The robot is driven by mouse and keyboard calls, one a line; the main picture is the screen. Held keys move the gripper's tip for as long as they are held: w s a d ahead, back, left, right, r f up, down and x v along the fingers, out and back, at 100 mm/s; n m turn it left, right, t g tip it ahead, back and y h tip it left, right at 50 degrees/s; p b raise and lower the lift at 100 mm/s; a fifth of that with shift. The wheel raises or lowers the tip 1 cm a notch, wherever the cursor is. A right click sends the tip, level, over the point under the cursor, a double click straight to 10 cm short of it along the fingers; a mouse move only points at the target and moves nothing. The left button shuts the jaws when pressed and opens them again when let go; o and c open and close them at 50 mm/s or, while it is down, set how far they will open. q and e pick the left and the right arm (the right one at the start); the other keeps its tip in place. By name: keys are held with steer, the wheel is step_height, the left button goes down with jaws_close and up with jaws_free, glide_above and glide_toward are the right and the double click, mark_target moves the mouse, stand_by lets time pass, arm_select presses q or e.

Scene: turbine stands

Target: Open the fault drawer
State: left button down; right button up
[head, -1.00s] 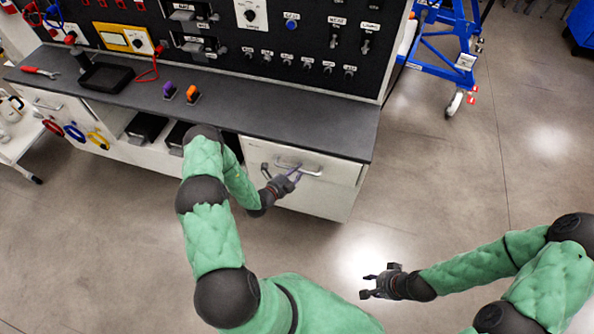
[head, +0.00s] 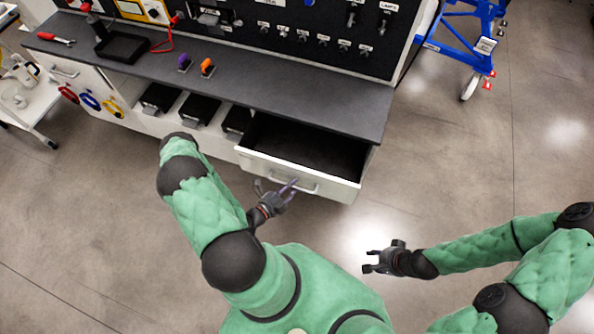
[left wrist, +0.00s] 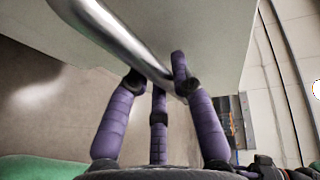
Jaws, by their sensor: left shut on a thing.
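The fault drawer (head: 257,163) is the white drawer at the right end of the bench, pulled well out. Its dark inside (head: 303,147) shows and looks empty. Its metal bar handle (head: 300,187) is on the front face. My left gripper (head: 286,190) is at the handle, shut on it. In the left wrist view the purple fingers (left wrist: 160,85) are around the silver handle bar (left wrist: 120,38), close under the white drawer front. My right gripper (head: 371,262) is apart from the drawer, over the floor, with its fingers spread and nothing between them.
The dark bench top (head: 290,92) carries a purple and an orange item, a black tray (head: 121,48) and a red-handled tool. Black bins (head: 198,109) sit under it. A blue wheeled frame (head: 463,40) stands at the back right. The floor before the drawer is clear.

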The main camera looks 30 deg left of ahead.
arm_select(q)
steer(key=shift+s+d, duration=0.25)
steer(key=shift+s, duration=0.65)
steer(key=shift+s+d, duration=0.2)
steer(key=shift+s, duration=0.65)
steer(key=c, duration=1)
jaws_free()
steer(key=shift+c, duration=0.2)
steer(key=v, duration=1.2)
